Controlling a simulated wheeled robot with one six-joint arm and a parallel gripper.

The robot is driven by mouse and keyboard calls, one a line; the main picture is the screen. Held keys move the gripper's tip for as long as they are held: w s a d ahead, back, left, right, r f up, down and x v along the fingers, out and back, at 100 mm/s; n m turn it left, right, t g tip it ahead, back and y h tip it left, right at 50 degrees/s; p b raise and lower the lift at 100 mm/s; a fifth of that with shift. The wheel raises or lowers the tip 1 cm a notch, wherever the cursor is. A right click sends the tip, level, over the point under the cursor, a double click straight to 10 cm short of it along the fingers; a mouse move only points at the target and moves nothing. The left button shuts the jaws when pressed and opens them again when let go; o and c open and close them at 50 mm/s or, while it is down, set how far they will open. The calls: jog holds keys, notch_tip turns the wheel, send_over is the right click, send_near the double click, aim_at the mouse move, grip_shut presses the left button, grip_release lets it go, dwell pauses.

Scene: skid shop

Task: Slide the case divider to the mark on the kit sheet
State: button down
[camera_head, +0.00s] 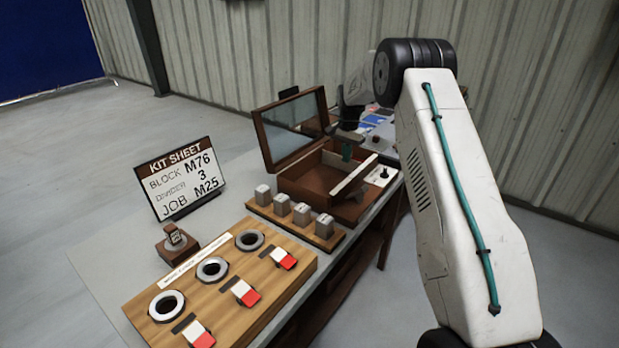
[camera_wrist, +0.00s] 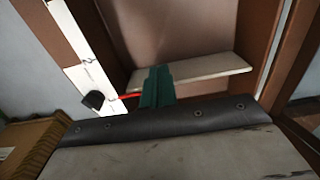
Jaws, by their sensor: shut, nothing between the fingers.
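The kit sheet (camera_head: 180,178) stands on the bench and reads BLOCK M76, DIVIDER 3, JOB M25. The wooden case (camera_head: 309,186) is open, its glazed lid (camera_head: 291,130) tilted back. A white scale strip (camera_head: 352,176) runs along its front; in the wrist view the strip (camera_wrist: 80,50) carries small, unreadable marks. The pale divider (camera_wrist: 212,73) crosses the case, and a red pointer (camera_wrist: 130,96) reaches toward the strip. My gripper's green fingers (camera_wrist: 157,88) are shut and empty, overlapping the divider in view; contact is unclear. They also show at the case's far end (camera_head: 346,152).
A wooden board (camera_head: 290,292) with several rings and red-white tags lies at the front. Several grey blocks (camera_head: 302,213) stand in a row before the case. A small stand (camera_head: 176,243) is beside the sheet. A black knob (camera_head: 384,172) sits at the case's right.

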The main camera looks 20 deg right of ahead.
jog(key=shift+a, duration=0.15)
jog(key=shift+s+a+r, duration=0.1)
jog(key=shift+s+a, duration=0.1)
jog(key=shift+a, duration=0.05)
notch_tip(320, 180, up, 8)
dwell(0.6)
dwell(0.5)
jog(key=s+a+r+n, duration=0.4)
jog(key=s+a, duration=0.3)
jog(key=s, duration=1)
jog(key=s+a+r+n+t, duration=0.1)
jog(key=s+a+r+n, duration=0.3)
jog(key=s, duration=1.4)
jog(key=s+a+r+n, duration=0.4)
jog(key=s+a, duration=0.7)
jog(key=s, duration=0.7)
jog(key=shift+a+r, duration=0.2)
jog(key=shift+r, duration=0.1)
